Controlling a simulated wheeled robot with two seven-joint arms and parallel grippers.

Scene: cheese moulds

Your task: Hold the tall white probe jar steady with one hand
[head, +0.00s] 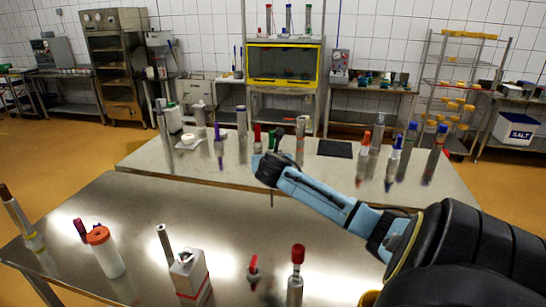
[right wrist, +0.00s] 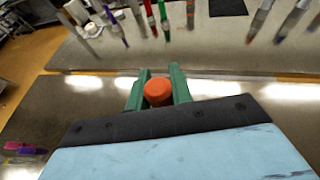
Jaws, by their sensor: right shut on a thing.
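A white cylindrical jar with an orange lid (head: 108,256) stands on the near steel table at the left. It looks like the probe jar, though I cannot be sure. My right gripper (head: 268,168) is well to the right of it, above the back part of the near table. In the right wrist view its green fingers (right wrist: 158,92) are shut on an orange-ended thing (right wrist: 158,91). A thin dark rod (head: 271,198) hangs below the gripper in the head view. How it joins the orange end is hidden. My left gripper is not in view.
A white carton with a red stripe (head: 190,280), a grey tube (head: 165,243) and red-topped items (head: 297,275) stand along the near table (head: 120,200). The far table (head: 330,175) holds several tubes and a dark mat (head: 335,149). The near table's middle is clear.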

